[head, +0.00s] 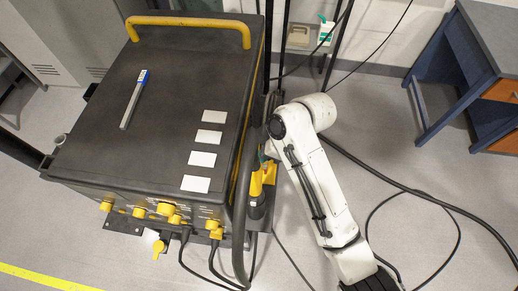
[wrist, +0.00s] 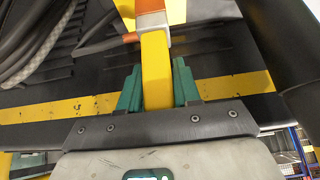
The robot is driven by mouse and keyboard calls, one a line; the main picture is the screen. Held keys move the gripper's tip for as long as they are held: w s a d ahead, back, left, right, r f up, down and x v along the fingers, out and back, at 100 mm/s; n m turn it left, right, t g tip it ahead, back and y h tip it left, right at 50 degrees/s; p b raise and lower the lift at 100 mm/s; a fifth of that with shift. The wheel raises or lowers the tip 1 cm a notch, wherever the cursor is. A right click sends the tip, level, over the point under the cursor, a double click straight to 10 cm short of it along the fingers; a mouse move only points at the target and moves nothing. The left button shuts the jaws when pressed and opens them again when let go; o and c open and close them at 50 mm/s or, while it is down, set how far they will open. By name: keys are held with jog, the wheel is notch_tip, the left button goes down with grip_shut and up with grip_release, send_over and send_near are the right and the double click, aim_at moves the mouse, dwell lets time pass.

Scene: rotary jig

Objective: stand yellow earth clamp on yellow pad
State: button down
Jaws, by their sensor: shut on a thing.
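The yellow earth clamp (wrist: 156,75) stands between the two green fingers of my gripper (wrist: 157,82) in the wrist view, and they are shut on it. Its far end meets a white and orange part (wrist: 152,18). In the head view, a yellow piece that looks like the clamp (head: 257,183) is beside the right side of the dark machine, below the end of my arm. My fingers are mostly hidden there. I cannot make out a separate yellow pad in either view.
The dark machine (head: 165,75) has a yellow handle (head: 190,22), several white labels and a marker (head: 134,99) on top. Yellow knobs and cables line its front. Cables lie on the floor at right. A blue bench (head: 440,95) stands at far right.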

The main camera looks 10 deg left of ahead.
jog(key=shift+f, duration=0.1)
jog(key=c, duration=0.8)
grip_release()
jog(key=shift+r, duration=0.2)
jog(key=b+v, duration=0.1)
jog(key=v, duration=1.1)
jog(key=shift+f, duration=0.1)
